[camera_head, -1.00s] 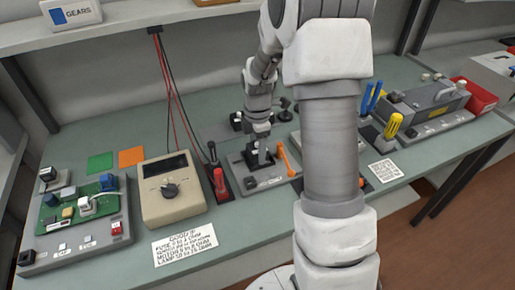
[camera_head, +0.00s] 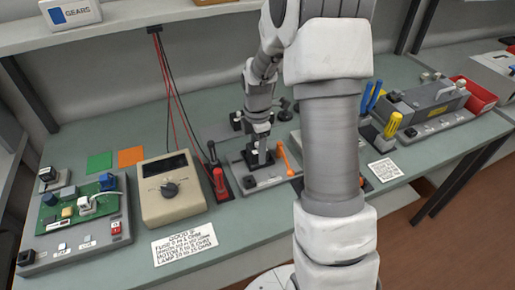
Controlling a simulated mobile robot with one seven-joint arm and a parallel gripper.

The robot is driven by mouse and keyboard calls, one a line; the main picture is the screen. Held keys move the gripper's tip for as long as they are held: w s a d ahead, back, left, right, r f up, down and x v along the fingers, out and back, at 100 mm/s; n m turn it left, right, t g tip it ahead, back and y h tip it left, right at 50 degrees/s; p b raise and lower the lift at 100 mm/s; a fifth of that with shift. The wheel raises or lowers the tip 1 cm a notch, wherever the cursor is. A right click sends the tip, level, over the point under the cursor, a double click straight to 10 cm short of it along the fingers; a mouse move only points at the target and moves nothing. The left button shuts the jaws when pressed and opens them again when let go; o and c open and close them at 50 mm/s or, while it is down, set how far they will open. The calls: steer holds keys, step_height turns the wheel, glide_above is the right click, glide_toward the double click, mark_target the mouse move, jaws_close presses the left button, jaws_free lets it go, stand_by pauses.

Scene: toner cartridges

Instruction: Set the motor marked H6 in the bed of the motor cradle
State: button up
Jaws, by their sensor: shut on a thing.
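My gripper (camera_head: 259,158) points down over a grey fixture (camera_head: 268,181) with an orange lever (camera_head: 286,157), which looks like the motor cradle. The gripper is shut on a small dark thing, seemingly the motor, low at the fixture's bed. The gripper hides most of the held thing, and no H6 mark can be read. I cannot tell whether it touches the bed.
A cream meter (camera_head: 172,190) and red and black probes (camera_head: 220,184) stand left of the fixture. A circuit board (camera_head: 80,209) is at far left. Yellow- and blue-handled tools (camera_head: 393,125) and a grey unit (camera_head: 430,103) stand right. My arm hides the bench's middle right.

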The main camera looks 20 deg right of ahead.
steer(key=shift+r, duration=0.2)
steer(key=o, duration=1.4)
steer(key=shift+o, duration=0.2)
step_height(320, 180, up, 17)
steer(key=p, duration=0.2)
steer(key=shift+r+p, duration=0.2)
steer(key=shift+p, duration=0.15)
